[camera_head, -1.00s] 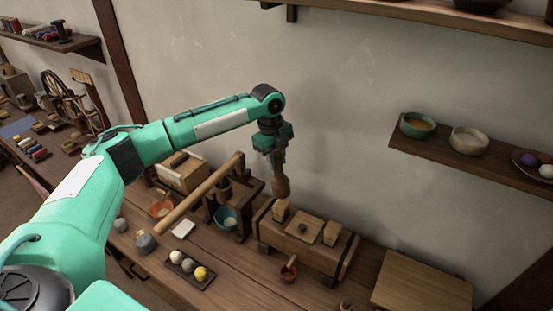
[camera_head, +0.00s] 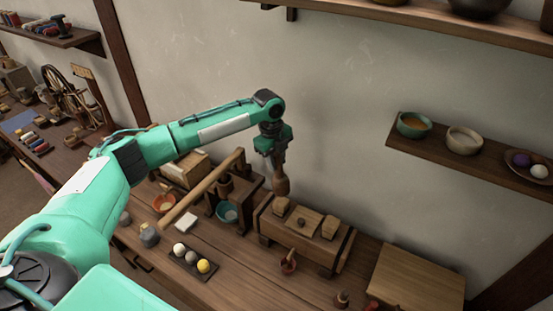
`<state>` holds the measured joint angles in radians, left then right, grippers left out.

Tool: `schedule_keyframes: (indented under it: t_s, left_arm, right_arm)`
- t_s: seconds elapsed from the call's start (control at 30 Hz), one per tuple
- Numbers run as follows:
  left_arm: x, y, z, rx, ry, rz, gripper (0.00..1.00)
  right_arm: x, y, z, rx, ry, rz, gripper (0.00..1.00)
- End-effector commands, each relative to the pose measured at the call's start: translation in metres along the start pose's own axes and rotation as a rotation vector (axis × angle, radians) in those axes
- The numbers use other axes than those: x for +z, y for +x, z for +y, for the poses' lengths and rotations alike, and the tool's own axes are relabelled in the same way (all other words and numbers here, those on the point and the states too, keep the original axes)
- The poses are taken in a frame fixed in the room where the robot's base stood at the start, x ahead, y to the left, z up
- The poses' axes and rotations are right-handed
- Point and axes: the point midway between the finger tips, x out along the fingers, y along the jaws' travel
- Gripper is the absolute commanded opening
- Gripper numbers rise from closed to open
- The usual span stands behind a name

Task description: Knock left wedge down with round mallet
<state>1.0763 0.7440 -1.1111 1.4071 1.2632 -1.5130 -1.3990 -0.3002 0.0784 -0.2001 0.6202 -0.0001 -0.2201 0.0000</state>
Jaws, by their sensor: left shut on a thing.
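My left gripper (camera_head: 277,157) points down and is shut on the handle of the round wooden mallet (camera_head: 281,186). The mallet hangs upright with its brown head just above the left wedge (camera_head: 281,206), a light wooden block. I cannot tell whether head and wedge touch. The left wedge stands up from the left end of the wooden press box (camera_head: 297,242). The right wedge (camera_head: 330,226) stands at the other end, with a flat wooden block (camera_head: 304,222) between them. My right gripper is not in view.
A wooden beam (camera_head: 201,188) on a stand slants left of the press. A wooden board (camera_head: 417,273) is at right. A wall shelf (camera_head: 470,162) holds bowls.

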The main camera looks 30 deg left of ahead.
Motion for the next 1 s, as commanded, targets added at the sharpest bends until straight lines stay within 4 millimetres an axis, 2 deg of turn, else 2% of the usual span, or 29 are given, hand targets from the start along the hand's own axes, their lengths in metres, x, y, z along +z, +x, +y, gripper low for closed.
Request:
schedule_keyframes:
  t_s: [0.37,0.47,0.6,0.67,0.9,1.0]
  left_arm:
    - [0.0,0.002,0.0,0.0,0.0,0.001,0.0]
    - [0.001,0.019,0.002,0.003,-0.001,0.002,0.0]
    - [0.004,0.063,0.007,0.004,-0.001,0.003,0.0]
    - [0.005,0.057,0.005,-0.002,-0.001,0.001,0.0]
    - [0.004,0.055,0.005,-0.001,0.0,0.001,0.0]
    - [0.004,0.047,0.004,-0.001,0.0,0.001,0.0]
  right_arm:
    - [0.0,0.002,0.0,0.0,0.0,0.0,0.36]
    - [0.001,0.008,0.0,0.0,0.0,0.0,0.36]
    - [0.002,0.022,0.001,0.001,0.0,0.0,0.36]
    - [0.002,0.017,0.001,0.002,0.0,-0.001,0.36]
    - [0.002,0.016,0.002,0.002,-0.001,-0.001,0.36]
    - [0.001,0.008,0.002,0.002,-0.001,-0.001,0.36]
